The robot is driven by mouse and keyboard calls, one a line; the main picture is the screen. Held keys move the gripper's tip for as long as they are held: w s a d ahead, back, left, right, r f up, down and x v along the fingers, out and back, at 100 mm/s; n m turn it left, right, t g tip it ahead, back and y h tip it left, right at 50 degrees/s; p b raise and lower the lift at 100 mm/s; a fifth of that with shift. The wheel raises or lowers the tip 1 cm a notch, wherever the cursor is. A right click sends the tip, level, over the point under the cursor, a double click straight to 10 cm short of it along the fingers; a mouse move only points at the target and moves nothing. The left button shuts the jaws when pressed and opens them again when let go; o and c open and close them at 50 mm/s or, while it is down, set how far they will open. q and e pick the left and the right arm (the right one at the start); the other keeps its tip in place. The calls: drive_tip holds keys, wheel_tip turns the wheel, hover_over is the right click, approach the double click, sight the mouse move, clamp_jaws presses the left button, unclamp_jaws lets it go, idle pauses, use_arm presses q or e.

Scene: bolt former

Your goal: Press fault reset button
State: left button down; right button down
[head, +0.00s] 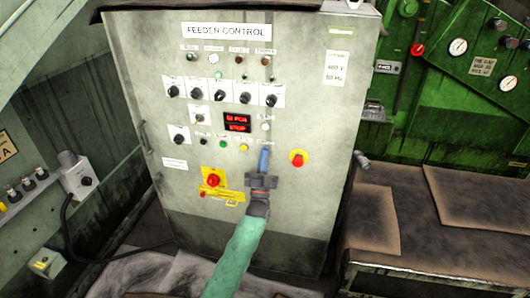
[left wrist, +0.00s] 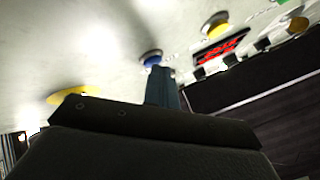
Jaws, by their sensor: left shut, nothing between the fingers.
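The grey feeder control cabinet (head: 330,120) stands in front of me. My left gripper (head: 264,152) is shut and empty, its blue-grey fingers pointing at the lower button row. In the left wrist view, a blue button (left wrist: 152,58) in a metal ring sits right by the tips of my left gripper (left wrist: 161,70). I cannot tell whether they touch. In the head view the fingers hide that button. A yellow button (head: 244,147) and a green button (head: 223,145) sit to the left of the fingers. Button labels are too small to read. My right gripper is out of view.
A red emergency stop (head: 298,158) on yellow sits just right of the fingers. A red rotary switch (head: 213,180) on a yellow plate is at lower left. Above are a red display (head: 237,123), a white button (head: 266,127) and several black knobs.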

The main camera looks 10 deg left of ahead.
use_arm(q)
drive_tip(key=shift+s+p, duration=0.3)
drive_tip(key=shift+s, duration=0.5)
drive_tip(key=shift+a, duration=0.1)
drive_tip(key=s+p, duration=0.2)
drive_tip(key=s, duration=0.3)
drive_tip(key=shift+a, duration=0.15)
idle(0.7)
